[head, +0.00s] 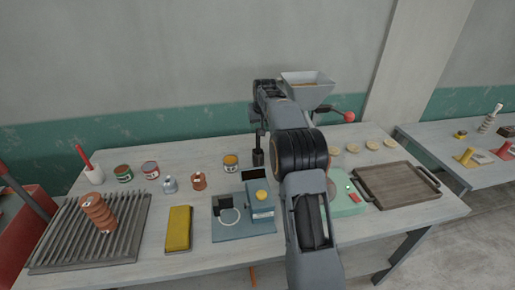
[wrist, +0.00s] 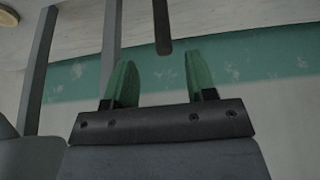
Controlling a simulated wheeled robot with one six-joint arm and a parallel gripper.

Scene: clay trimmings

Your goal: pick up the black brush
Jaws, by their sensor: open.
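In the head view a thin dark upright handle, which looks like the black brush (head: 260,138), stands in a dark holder (head: 258,157) at the back of the table, just left of my arm. In the wrist view a dark brown-black bar (wrist: 163,25), likely its handle, reaches in from the top edge. Its end lies beyond my fingertips, lined up with the gap between them. My gripper (wrist: 159,75) is open with green finger pads and nothing between them. In the head view its fingers cannot be made out; the arm hides part of the table.
A hopper (head: 306,90) with a red-knobbed lever is behind my arm. A yellow block (head: 178,229), ribbed rack (head: 60,245) and blue device (head: 262,207) stand left of the arm. A wooden tray (head: 423,193) lies at right. Several small cans are at back left.

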